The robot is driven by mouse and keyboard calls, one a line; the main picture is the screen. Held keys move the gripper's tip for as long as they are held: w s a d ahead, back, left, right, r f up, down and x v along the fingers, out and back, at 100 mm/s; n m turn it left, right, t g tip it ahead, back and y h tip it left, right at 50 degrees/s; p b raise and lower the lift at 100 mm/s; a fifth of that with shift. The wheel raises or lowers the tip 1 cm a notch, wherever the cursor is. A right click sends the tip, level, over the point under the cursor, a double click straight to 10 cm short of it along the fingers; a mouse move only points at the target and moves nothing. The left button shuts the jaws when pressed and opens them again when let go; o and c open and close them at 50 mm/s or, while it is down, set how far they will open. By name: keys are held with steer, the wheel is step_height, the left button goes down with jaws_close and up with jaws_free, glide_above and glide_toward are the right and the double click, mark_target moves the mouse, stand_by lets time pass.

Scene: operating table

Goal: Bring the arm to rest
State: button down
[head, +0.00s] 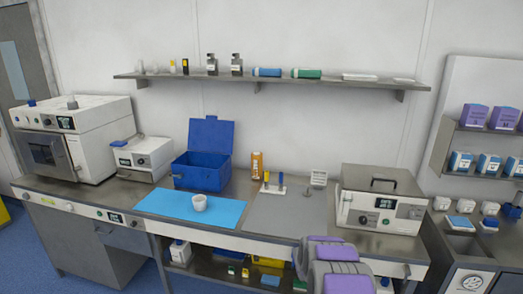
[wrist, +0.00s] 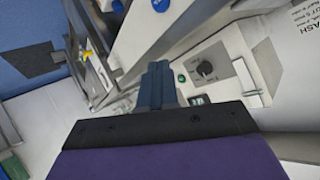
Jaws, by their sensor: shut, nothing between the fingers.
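My gripper (wrist: 158,68) shows in the wrist view, its two dark fingers closed together with nothing between them. The fingers point toward a white device (wrist: 225,70) with a dark knob and a small display. I cannot tell if they touch it. In the head view, purple and grey links of my arm show at the bottom, in front of the bench edge. My gripper cannot be made out there.
The steel bench (head: 290,205) holds a white cup (head: 200,202) on a blue mat (head: 160,206), an open blue box (head: 203,172) and a lidded white device (head: 380,205). A wall shelf (head: 270,80) holds bottles. Purple boxes (head: 490,116) stand at right.

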steer(key=a+r+n+t+y, duration=0.2)
steer(key=a+r+n+y, duration=0.4)
steer(key=a+r, duration=0.75)
steer(key=s+a+r+n+g+y, duration=0.25)
steer(key=s+a+r+y, duration=0.35)
steer(key=s+a, duration=0.4)
steer(key=s+r+n+g, duration=0.3)
steer(key=s+n+g, duration=0.15)
steer(key=s, duration=1.75)
steer(key=s+d+g+h, duration=0.1)
steer(key=s+d, duration=0.3)
steer(key=s, duration=0.8)
steer(key=s+d+n+g+h, duration=0.1)
steer(key=s+d+g+h, duration=0.1)
steer(key=s, duration=1.1)
steer(key=shift+d+f+g, duration=0.45)
steer(key=shift+d+g, duration=0.35)
steer(key=shift+d, duration=0.15)
